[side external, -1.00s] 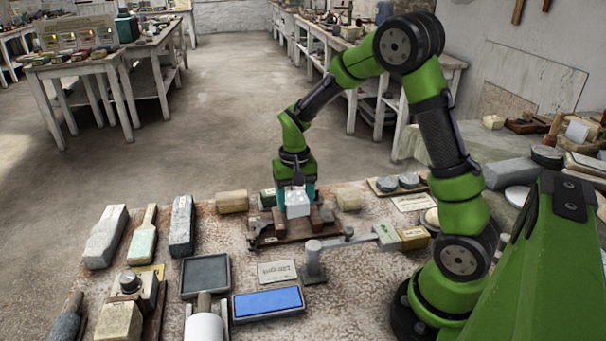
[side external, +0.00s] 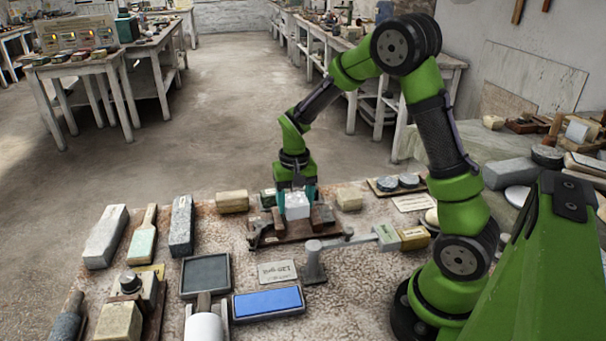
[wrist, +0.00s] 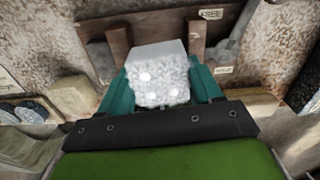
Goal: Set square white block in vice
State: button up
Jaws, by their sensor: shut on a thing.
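The square white block (side external: 297,204) is between the teal fingers of my gripper (side external: 297,196), which is shut on it. In the wrist view the white block (wrist: 157,76) fills the space between the fingers of my gripper (wrist: 160,88), with a finger at each side. The wooden vice (side external: 290,230) lies under the block on the bench, and it also shows in the wrist view (wrist: 118,45). The block is low over the vice, between its upright jaw pieces. I cannot tell whether it touches the vice base, since the block hides that part.
A blue stone (side external: 268,303), a dark slab (side external: 206,275) and a label card (side external: 278,272) lie nearer the front.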

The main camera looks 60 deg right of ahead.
jog(key=shift+f, duration=0.75)
jog(key=o, duration=1.4)
jog(key=shift+r, duration=1.95)
jog(key=shift+s+a+r, duration=0.2)
jog(key=shift+s+a, duration=0.45)
jog(key=shift+s, duration=0.15)
jog(key=s+a+r+n+t, duration=0.1)
jog(key=s+a+r+t, duration=0.1)
jog(key=s+a+r, duration=0.1)
jog(key=s+a+r+n+t+y, duration=0.1)
jog(key=s+a+r+t, duration=0.1)
jog(key=s+a+r, duration=0.2)
jog(key=s+a+r+n+t+y, duration=0.1)
jog(key=s+a+r+n+t, duration=0.1)
jog(key=s+r, duration=0.3)
jog(key=shift+s+a+r+t, duration=0.2)
jog(key=shift+a+r, duration=0.1)
jog(key=shift+r, duration=0.35)
jog(key=shift+s+a+r+t, duration=0.1)
jog(key=shift+a+r+t, duration=0.15)
jog(key=shift+r, duration=0.4)
jog(key=shift+s+a+r+t, duration=0.15)
jog(key=shift+a+r, duration=0.15)
jog(key=shift+r, duration=0.35)
